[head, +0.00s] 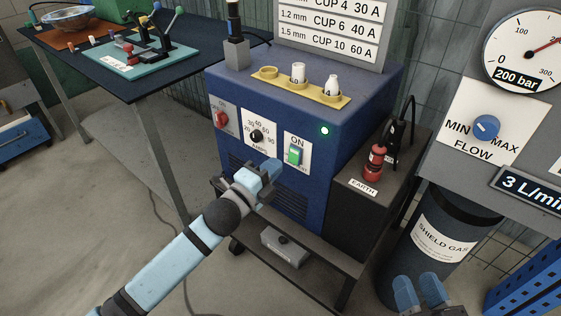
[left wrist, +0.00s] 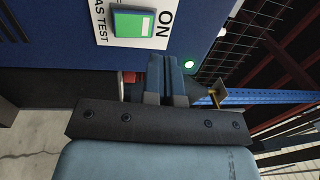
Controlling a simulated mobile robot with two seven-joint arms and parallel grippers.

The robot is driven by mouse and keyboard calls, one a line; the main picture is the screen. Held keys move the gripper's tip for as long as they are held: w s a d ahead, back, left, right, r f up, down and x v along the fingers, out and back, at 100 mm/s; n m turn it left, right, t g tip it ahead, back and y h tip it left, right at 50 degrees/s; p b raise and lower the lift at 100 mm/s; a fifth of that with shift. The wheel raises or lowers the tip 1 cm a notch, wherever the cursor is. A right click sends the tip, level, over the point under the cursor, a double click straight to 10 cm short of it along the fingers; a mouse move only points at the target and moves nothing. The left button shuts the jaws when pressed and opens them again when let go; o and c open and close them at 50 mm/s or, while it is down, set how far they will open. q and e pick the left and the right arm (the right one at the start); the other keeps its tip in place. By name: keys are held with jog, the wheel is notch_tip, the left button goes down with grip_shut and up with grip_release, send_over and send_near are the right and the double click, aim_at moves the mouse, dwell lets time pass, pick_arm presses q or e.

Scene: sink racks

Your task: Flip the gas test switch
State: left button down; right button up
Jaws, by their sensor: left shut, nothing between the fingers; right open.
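The gas test switch (head: 295,155) is a green rocker on a white plate marked ON, on the front of the blue machine (head: 350,105). In the left wrist view the green switch (left wrist: 133,23) shows at the top, beside the words GAS TEST and ON. I cannot tell which way it is tipped. My left gripper (head: 272,168) is shut and empty, just in front of the panel, left of and below the switch in the head view. Its closed fingers (left wrist: 167,78) appear apart from the switch. My right gripper (head: 420,290) is open and empty at the bottom right.
A red knob (head: 221,118) and a black dial (head: 256,136) sit left of the switch. A lit green lamp (head: 324,130) is to its right. The red earth plug (head: 375,163), shield gas cylinder (head: 437,245) and blue flow knob (head: 486,127) stand further right.

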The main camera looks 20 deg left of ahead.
pick_arm(q)
jog(key=p+v, duration=0.1)
jog(key=v, duration=0.6)
jog(key=shift+s+a+r, duration=0.25)
jog(key=shift+s+r, duration=0.05)
jog(key=shift+r, duration=0.5)
pick_arm(e)
jog(key=f, duration=0.1)
jog(key=f+g+h, duration=0.1)
jog(key=d+f, duration=0.1)
jog(key=shift+w+d+f, duration=0.1)
jog(key=shift+w+f, duration=0.15)
pick_arm(q)
jog(key=s+d+f+n+g, duration=0.1)
jog(key=s+d+n, duration=0.4)
jog(key=n, duration=0.4)
jog(key=s+d+f+n+g, duration=0.2)
jog(key=s+n, duration=0.5)
jog(key=n, duration=0.3)
jog(key=s+a+r+g+y+p, duration=0.3)
jog(key=r+p, duration=0.8)
jog(key=p, duration=2.3)
jog(key=shift+s+a+r+g, duration=0.15)
jog(key=shift+s+a+g, duration=0.35)
jog(key=shift+s+a, duration=0.5)
pick_arm(e)
jog(key=s+d+r+g+h, duration=0.4)
jog(key=d+r, duration=0.1)
jog(key=r, duration=0.6)
jog(key=shift+d+g, duration=0.4)
